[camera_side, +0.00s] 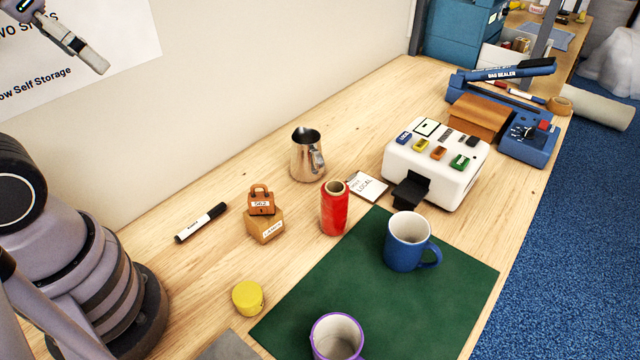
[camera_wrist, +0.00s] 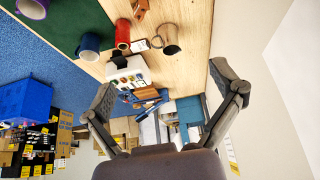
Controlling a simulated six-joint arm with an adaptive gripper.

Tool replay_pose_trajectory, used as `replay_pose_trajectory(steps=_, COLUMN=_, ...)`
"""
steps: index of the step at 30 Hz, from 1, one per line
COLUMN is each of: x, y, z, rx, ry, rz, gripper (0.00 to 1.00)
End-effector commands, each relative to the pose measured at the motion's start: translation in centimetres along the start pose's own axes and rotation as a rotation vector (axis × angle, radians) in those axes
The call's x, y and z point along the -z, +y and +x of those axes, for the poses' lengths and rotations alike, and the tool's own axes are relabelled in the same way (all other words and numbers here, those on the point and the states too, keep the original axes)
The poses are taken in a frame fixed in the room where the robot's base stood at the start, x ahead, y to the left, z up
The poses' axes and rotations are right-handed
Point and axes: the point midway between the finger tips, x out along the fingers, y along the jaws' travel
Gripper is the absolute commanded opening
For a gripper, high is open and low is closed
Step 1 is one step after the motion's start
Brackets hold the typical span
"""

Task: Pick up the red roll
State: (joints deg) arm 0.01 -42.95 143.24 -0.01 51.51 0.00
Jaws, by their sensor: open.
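The red roll (camera_side: 334,212) stands upright on the wooden bench, close beside the edge of the green mat (camera_side: 330,285). Its tan core shows at the top. In the wrist view the red roll (camera_wrist: 122,34) is near the top, left of centre. My gripper (camera_wrist: 161,76) is open with its fingers spread wide and nothing between them. It is apart from the roll. In the side view, what looks like one finger of it shows at the top left, high above the bench; the rest is out of frame.
A blue mug (camera_side: 404,246) and a purple-rimmed mug (camera_side: 337,338) stand on the mat. A steel pitcher (camera_side: 306,158), a card (camera_side: 368,186) and a padlock-shaped block (camera_side: 261,202) are near the roll. A white machine (camera_side: 436,165) stands to the right.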

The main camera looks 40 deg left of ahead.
Motion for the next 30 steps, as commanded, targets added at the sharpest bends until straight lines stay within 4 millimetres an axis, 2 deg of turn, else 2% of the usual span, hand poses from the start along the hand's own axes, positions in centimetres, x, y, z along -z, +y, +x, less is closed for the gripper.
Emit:
replay_pose_trajectory(steps=4, x=1.8, y=0.9, z=1.2, rx=-0.034, ry=0.020, rz=-0.006, gripper=0.93)
replay_pose_trajectory(steps=8, x=6.2, y=3.5, z=4.5, rx=-0.116, ry=0.083, rz=-0.042, gripper=0.93)
replay_pose_trajectory(steps=12, x=11.3, y=7.3, z=9.9, rx=-0.195, ry=0.176, rz=-0.129, gripper=0.93)
replay_pose_trajectory(steps=15, x=13.8, y=9.7, z=14.0, rx=-0.215, ry=0.246, rz=-0.202, gripper=0.93)
replay_pose_trajectory(steps=18, x=15.2, y=11.7, z=18.3, rx=-0.204, ry=0.322, rz=-0.268, gripper=0.93)
replay_pose_trajectory(steps=23, x=15.3, y=13.9, z=24.7, rx=-0.136, ry=0.467, rz=-0.328, gripper=0.93)
replay_pose_trajectory(steps=27, x=13.6, y=15.0, z=29.1, rx=-0.053, ry=0.628, rz=-0.312, gripper=0.93)
replay_pose_trajectory(steps=30, x=11.7, y=15.4, z=31.0, rx=0.001, ry=0.758, rz=-0.256, gripper=0.93)
